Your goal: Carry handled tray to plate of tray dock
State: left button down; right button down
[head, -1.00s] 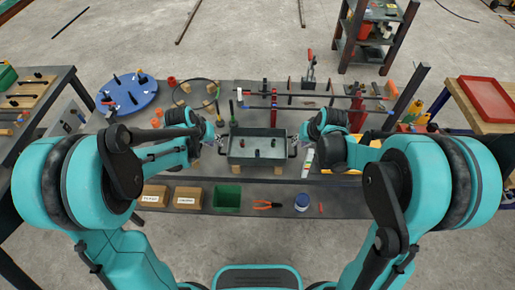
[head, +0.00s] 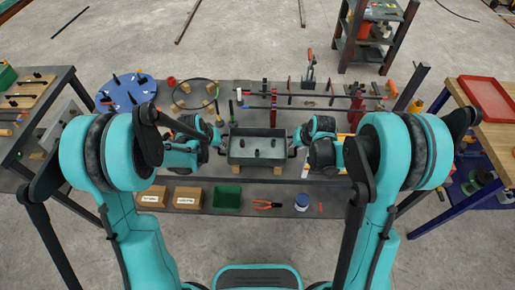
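The handled tray (head: 257,161) is a grey, open box in the middle of the workbench, with a few small dark, green and red pieces inside. It looks level, and wooden blocks (head: 236,169) show below its front wall. My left gripper (head: 222,147) is at the tray's left end handle. My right gripper (head: 294,149) is at its right end handle. The handles are mostly hidden by the grippers, and the fingers are too small to tell if they are closed on them. I cannot make out which part is the plate of the tray dock.
Along the bench's front lie cardboard boxes (head: 188,197), a green bin (head: 227,199), orange pliers (head: 267,205) and a blue-and-white can (head: 302,201). Behind the tray are a rebar rack (head: 310,98) and a wire ring (head: 194,94). A blue disc (head: 127,93) is at back left.

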dwell(0.3)
